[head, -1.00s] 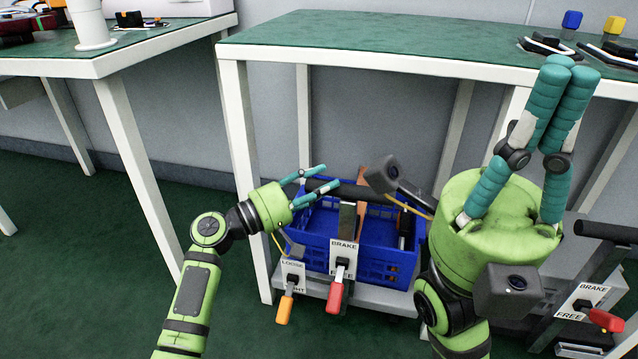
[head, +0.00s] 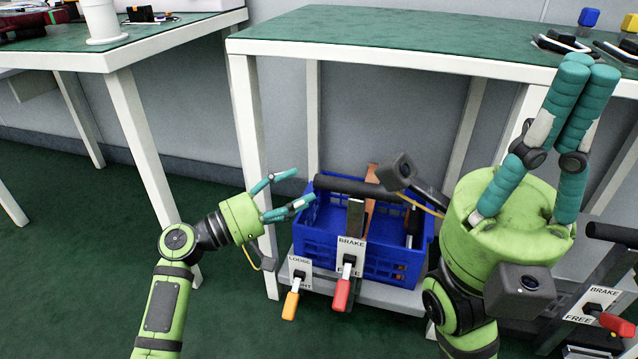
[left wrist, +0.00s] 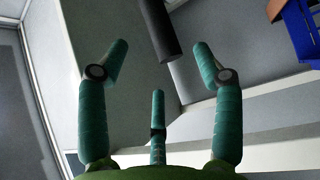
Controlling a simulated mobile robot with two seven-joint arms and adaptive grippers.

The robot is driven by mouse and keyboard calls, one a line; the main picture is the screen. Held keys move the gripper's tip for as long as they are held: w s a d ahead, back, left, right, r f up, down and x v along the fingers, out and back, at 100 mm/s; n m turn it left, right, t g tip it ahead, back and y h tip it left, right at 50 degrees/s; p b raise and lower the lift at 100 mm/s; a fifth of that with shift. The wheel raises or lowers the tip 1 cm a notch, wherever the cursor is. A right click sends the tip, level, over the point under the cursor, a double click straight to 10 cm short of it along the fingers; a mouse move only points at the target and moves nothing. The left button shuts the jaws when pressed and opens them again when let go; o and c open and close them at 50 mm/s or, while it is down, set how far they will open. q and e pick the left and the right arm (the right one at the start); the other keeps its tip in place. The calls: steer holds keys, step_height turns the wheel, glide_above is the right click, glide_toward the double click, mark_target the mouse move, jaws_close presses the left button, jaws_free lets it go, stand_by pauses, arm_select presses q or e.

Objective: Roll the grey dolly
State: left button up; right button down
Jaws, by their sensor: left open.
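The grey dolly (head: 378,296) stands under the middle table and carries a blue crate (head: 385,262). Its black handle bar (head: 352,187) runs across above the crate. A red brake lever (head: 342,294) and an orange lever (head: 290,305) hang at its front, with labels behind them. My left gripper (head: 303,188) is open and empty, just left of the bar's left end. In the left wrist view a dark bar (left wrist: 158,30) lies beyond the spread fingers. My right gripper (head: 590,70) points up with its visible fingertips together, apart from the dolly; nothing shows in it.
White legs (head: 255,180) of the green-topped table (head: 400,35) stand close to the left gripper. A second wheeled frame with a brake lever (head: 612,322) stands at the right. Another table (head: 60,58) is at the left. Open green floor (head: 70,270) lies at the left.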

arm_select(q)
steer(key=shift+v, duration=2.3)
